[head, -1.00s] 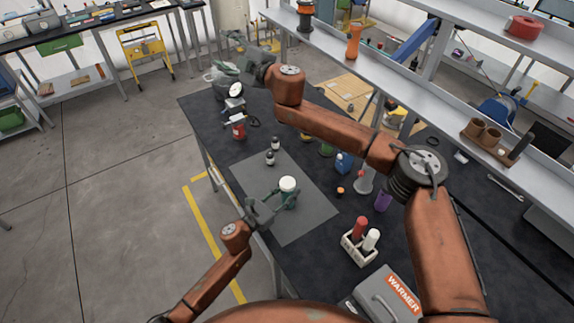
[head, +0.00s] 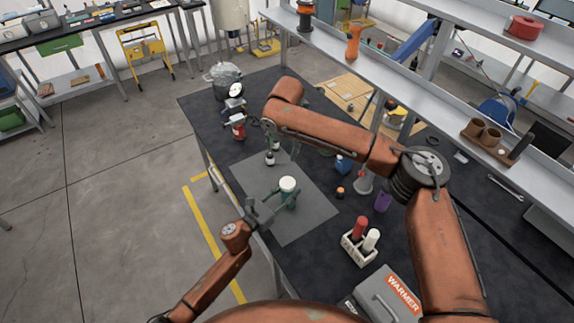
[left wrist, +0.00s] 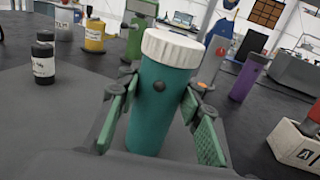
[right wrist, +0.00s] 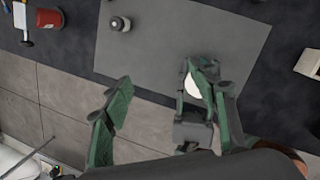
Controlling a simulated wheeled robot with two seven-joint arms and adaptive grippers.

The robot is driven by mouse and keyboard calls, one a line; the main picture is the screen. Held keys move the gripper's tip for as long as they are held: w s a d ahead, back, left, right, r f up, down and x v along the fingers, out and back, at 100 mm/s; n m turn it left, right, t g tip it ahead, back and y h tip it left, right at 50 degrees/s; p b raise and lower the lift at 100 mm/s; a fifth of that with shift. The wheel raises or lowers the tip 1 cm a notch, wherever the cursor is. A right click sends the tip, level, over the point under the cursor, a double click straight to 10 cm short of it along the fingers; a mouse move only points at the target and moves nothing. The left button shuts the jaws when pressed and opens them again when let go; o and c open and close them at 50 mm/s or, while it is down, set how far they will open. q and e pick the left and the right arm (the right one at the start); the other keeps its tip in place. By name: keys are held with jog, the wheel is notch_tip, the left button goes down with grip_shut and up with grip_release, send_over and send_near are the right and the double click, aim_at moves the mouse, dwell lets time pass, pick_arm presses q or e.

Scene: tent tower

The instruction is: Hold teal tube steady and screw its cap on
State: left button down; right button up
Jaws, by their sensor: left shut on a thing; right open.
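The teal tube (left wrist: 160,105) stands upright between the fingers of my left gripper (left wrist: 160,118), which is shut on its sides. A white ribbed cap (left wrist: 172,47) sits on its top; how tightly it is seated I cannot tell. In the head view the white cap (head: 288,184) shows above the grey mat (head: 300,222), with my left gripper (head: 284,197) around the tube. In the right wrist view the cap (right wrist: 192,86) lies near one finger of my right gripper (right wrist: 166,112), which is open and empty above the table.
Small dark bottles (head: 270,158) stand at the mat's far left. A rack (head: 357,248) with a red and a white tube stands right, near the WARMER box (head: 385,297). A purple tube (head: 382,201) and a blue bottle (head: 342,164) stand beyond the mat. The mat's front is clear.

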aim_at(288, 182)
jog(key=s+n, duration=0.1)
jog(key=s, duration=0.1)
jog(key=s+d+f+n+g, duration=0.1)
jog(key=s, duration=0.1)
jog(key=s+n+g+h, duration=0.1)
jog(key=s, duration=0.1)
jog(key=shift+d+f, duration=0.3)
jog(key=shift+d, duration=0.1)
jog(key=shift+w+f, duration=0.15)
jog(key=shift+f, duration=3.85)
jog(key=shift+c, duration=0.6)
